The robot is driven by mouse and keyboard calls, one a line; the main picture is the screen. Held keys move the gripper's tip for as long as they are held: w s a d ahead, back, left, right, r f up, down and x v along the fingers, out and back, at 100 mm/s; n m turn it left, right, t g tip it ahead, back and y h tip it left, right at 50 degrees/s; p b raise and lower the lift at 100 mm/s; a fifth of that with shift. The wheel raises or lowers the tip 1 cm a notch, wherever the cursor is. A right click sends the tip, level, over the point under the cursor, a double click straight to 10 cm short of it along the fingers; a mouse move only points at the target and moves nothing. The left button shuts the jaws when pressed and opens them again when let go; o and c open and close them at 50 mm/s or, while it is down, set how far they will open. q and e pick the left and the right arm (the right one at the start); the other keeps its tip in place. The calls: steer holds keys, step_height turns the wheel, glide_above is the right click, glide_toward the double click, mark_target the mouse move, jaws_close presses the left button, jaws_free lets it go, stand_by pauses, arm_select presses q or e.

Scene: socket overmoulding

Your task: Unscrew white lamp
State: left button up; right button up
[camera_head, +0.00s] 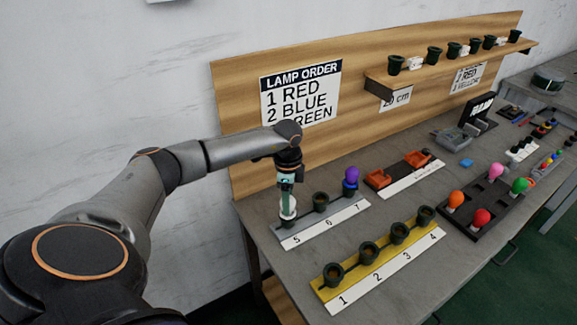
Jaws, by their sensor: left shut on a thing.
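My left gripper (287,196) points down over position 5 of the grey socket strip (330,222) labelled 5, 6, 7. It is shut on the white lamp (288,208), which is mostly hidden between the fingers at the socket. I cannot tell whether the lamp is still threaded in the socket. The dark socket at 6 (320,201) is empty. A purple lamp (351,174) stands upright in the blue-ringed socket at 7. My right gripper is not in view.
A yellow strip (408,252) with several empty sockets, labelled 1 to 4, lies in front. A dark tray (476,228) with orange, red, pink and green lamps stands at right. Orange holders (378,179) lie behind. A wooden board with a lamp order sign (300,93) and shelf rises at the back.

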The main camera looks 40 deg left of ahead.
arm_select(q)
steer(key=shift+r+n, duration=0.15)
steer(key=shift+n, duration=0.35)
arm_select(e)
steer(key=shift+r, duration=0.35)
arm_select(q)
steer(key=o, duration=1.1)
